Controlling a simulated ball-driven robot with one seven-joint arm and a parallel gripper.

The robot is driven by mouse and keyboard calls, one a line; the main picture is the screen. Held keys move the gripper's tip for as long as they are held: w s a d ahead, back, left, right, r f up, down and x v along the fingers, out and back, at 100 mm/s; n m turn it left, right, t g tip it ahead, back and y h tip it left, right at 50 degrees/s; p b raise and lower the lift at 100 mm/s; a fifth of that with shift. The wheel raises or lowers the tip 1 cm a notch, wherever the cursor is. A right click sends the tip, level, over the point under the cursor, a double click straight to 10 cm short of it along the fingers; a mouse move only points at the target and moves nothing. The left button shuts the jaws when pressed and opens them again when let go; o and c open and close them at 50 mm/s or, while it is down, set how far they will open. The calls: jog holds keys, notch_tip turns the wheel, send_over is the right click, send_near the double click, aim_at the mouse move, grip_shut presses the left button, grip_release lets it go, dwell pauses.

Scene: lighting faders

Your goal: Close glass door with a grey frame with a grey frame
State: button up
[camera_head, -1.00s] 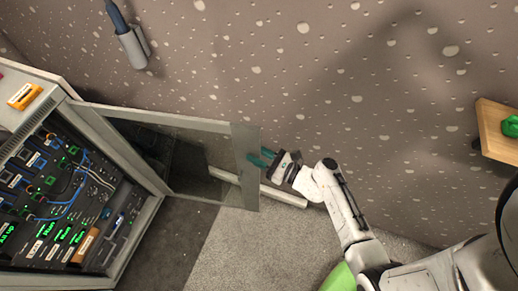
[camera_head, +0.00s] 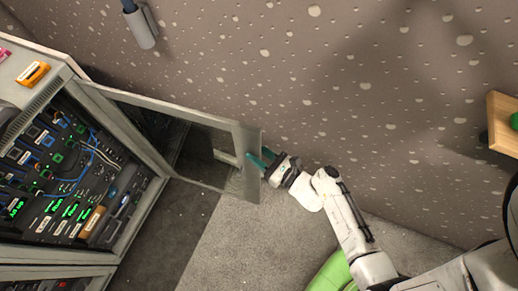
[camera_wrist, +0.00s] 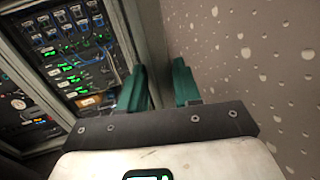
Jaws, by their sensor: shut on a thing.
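The glass door with a grey frame (camera_head: 247,140) stands swung open from the cabinet at the left of the head view, hinged at the cabinet's right front edge. My gripper (camera_head: 262,157) is at the door's free edge, with its green fingers on either side of it, shut on the frame. In the wrist view my gripper (camera_wrist: 162,85) has a finger on each side of the narrow grey door edge (camera_wrist: 153,40). The exact contact is partly hidden by the fingers.
The open cabinet (camera_head: 80,90) holds panels with lit green labels and blue cables. A speckled wall (camera_head: 330,90) runs behind the door. Grey carpet (camera_head: 225,240) lies clear in front. A wooden shelf (camera_head: 503,125) juts in at the right.

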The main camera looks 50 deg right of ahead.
jog(key=s+a+m+h+b, duration=0.1)
jog(key=s+a+h+b, duration=0.1)
jog(key=a, duration=0.5)
jog(key=shift+s, duration=0.25)
dwell(0.5)
jog(key=shift+r, duration=0.1)
jog(key=shift+m+h, duration=0.3)
jog(key=s+a+m+h+b, duration=0.1)
jog(key=a+h+b, duration=0.1)
jog(key=a+b, duration=0.2)
jog(key=shift+s+a, duration=0.35)
jog(key=shift+a, duration=1.35)
